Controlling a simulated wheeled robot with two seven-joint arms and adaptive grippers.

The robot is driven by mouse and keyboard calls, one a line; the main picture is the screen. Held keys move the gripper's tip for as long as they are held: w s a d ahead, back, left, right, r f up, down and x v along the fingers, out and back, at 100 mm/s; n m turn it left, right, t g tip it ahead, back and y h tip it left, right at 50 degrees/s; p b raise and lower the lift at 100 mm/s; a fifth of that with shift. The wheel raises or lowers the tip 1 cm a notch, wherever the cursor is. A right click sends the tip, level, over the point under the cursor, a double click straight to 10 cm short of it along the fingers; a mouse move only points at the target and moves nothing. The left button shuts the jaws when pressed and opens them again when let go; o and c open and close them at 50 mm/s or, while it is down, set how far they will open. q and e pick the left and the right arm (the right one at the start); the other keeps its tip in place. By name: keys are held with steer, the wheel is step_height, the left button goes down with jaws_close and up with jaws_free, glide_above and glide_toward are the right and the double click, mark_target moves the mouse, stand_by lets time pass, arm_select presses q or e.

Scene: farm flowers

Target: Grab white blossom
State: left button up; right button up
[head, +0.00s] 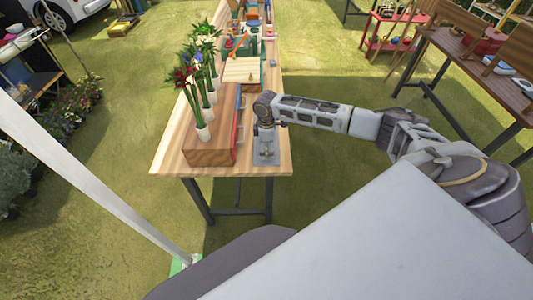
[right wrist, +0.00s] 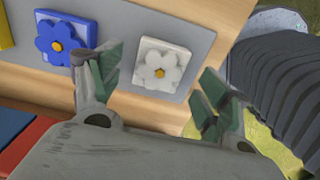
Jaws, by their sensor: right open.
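The white blossom (right wrist: 159,67) is a raised white flower with an orange centre on a square white block, seen in the right wrist view. It lies on a grey strip near the table's edge. My right gripper (right wrist: 162,75) is open, and its two green-padded fingers show on either side of the block, with a gap to each. In the head view my right gripper (head: 266,148) points down over the right side of the wooden table; the white blossom cannot be made out there. My left gripper is not in view.
A blue flower block (right wrist: 66,40) lies left of the white one, with a yellow piece (right wrist: 4,30) beyond. In the head view, a wooden box (head: 208,154) with flowers in white vases (head: 203,132) stands left of my right gripper. The table's front corner (head: 270,167) is bare.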

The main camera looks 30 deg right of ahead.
steer(key=shift+f, duration=0.95)
steer(key=c, duration=1.1)
